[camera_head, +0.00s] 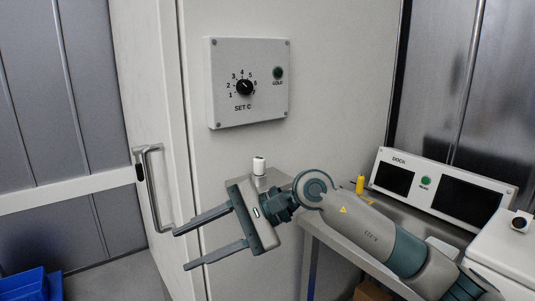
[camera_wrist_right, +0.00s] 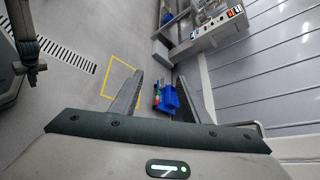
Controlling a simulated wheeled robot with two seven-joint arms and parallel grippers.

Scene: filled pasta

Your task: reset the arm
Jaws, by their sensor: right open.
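My right arm (camera_head: 367,228) comes in from the lower right in the head view. Its gripper (camera_head: 180,250) is open and empty, its two fingers apart and pointing left. It is in front of the white door panel, near the metal door handle (camera_head: 152,188); I cannot tell whether the upper finger touches the handle. In the right wrist view the two fingers of the gripper (camera_wrist_right: 165,97) are spread, with floor and a blue bin (camera_wrist_right: 171,97) seen far off between them. My left gripper is not in view.
A control box (camera_head: 248,82) with a black dial is on the white panel above the gripper. A steel table (camera_head: 345,240) with a white bottle (camera_head: 259,166), a yellow bottle (camera_head: 360,184) and a screen console (camera_head: 465,197) stands at right. A blue bin (camera_head: 30,285) is at lower left.

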